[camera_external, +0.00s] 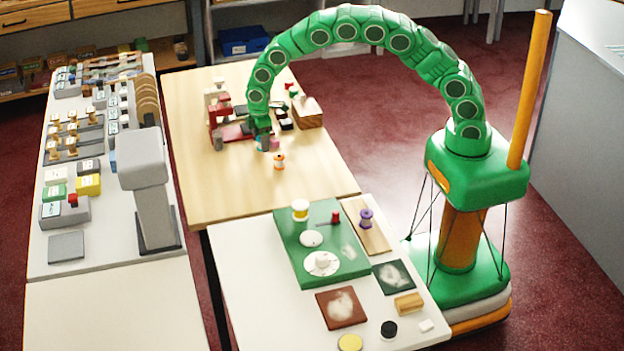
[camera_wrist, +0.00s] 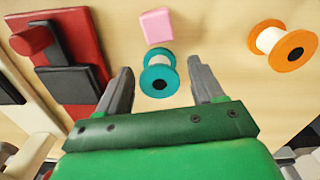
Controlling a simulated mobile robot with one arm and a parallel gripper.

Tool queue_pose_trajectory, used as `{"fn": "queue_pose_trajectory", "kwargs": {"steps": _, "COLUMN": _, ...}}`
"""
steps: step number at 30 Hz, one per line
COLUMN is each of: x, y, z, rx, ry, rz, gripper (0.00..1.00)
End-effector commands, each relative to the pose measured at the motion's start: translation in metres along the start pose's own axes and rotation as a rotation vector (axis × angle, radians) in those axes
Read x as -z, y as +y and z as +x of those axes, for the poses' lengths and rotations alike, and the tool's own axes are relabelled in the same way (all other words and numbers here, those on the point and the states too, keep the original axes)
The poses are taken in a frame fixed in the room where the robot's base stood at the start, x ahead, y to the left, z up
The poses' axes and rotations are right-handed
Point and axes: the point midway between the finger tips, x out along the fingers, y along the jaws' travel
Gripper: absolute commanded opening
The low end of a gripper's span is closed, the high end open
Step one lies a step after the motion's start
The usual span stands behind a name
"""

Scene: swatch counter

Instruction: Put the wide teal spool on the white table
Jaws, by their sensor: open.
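The teal spool (camera_wrist: 159,75) stands on the pale wood table (camera_wrist: 215,25) in the wrist view, seen from above, with its dark hole showing. My gripper (camera_wrist: 159,66) is open, with one grey finger on each side of the spool and gaps between. Whether the fingertips reach down to its height I cannot tell. In the external view my gripper (camera_external: 264,142) is low over the wood table and mostly hides the spool. A white table (camera_external: 240,265) stands in the foreground.
A pink block (camera_wrist: 157,26) is just beyond the spool. An orange spool (camera_wrist: 285,46) stands to the right. A red press-like device (camera_wrist: 70,55) is at left. The white table bears a green board (camera_external: 293,250); its left side is bare.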

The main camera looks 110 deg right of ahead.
Motion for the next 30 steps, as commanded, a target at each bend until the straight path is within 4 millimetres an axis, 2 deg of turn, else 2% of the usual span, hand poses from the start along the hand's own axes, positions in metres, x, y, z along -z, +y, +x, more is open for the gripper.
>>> {"fn": "queue_pose_trajectory", "kwargs": {"steps": 8, "x": 0.001, "y": 0.000, "z": -0.023, "rx": -0.002, "ry": 0.004, "rz": 0.000, "gripper": 0.67}}
{"fn": "queue_pose_trajectory", "kwargs": {"steps": 22, "x": 0.001, "y": 0.001, "z": -0.106, "rx": -0.002, "ry": 0.004, "rz": -0.001, "gripper": 0.67}}
{"fn": "queue_pose_trajectory", "kwargs": {"steps": 25, "x": 0.001, "y": 0.001, "z": -0.116, "rx": -0.003, "ry": 0.004, "rz": -0.001, "gripper": 0.67}}
{"fn": "queue_pose_trajectory", "kwargs": {"steps": 30, "x": 0.000, "y": 0.000, "z": -0.122, "rx": -0.001, "ry": 0.001, "rz": -0.001, "gripper": 0.67}}
